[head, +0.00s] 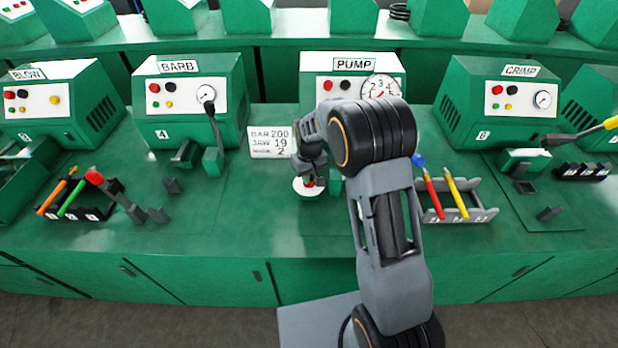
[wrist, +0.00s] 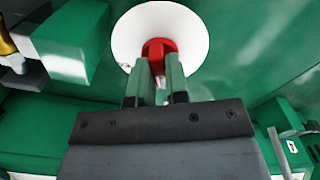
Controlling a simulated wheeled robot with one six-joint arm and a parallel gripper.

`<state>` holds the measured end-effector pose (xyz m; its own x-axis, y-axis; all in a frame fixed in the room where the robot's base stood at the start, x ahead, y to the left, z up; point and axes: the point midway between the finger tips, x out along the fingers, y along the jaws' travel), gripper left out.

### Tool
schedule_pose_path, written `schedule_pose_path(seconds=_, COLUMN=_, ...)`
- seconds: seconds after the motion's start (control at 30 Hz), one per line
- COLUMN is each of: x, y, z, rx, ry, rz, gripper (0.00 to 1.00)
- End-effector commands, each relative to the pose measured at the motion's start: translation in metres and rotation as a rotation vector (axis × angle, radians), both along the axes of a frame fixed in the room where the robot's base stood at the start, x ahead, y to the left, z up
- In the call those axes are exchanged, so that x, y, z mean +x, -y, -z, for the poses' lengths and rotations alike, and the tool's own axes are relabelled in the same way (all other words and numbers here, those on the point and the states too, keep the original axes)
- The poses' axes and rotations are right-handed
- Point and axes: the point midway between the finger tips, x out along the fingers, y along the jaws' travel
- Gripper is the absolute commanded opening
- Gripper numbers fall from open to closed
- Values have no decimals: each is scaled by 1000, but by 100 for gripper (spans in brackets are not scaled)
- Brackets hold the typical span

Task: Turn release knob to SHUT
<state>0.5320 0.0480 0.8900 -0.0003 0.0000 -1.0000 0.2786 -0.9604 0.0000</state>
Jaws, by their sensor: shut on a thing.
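The release knob is red (wrist: 157,46) and sits on a round white disc (wrist: 190,35) in the wrist view. My gripper (wrist: 159,66) is shut on the knob, one green-grey finger on each side. In the head view the white disc (head: 301,191) lies on the green bench in front of the machine labelled PUMP (head: 353,64). My gripper (head: 310,174) points down over it, and a bit of red (head: 308,182) shows under the fingers. I see no SHUT marking, and the knob's turn angle cannot be read.
A white sign (head: 270,140) stands left of my gripper. The BARB machine (head: 192,100) with its lever is further left. A grey rack (head: 462,212) with red and yellow tools is to the right, behind my arm. Another rack (head: 85,213) is at left.

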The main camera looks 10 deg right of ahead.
Motion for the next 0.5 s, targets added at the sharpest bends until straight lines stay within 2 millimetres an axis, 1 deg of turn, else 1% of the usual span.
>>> schedule_pose_path(seconds=0.2, x=1, y=0, z=0, rx=0, ry=2, rz=-153, gripper=0)
schedule_pose_path(seconds=0.5, x=0, y=0, z=0, rx=0, ry=1, rz=-279, gripper=0)
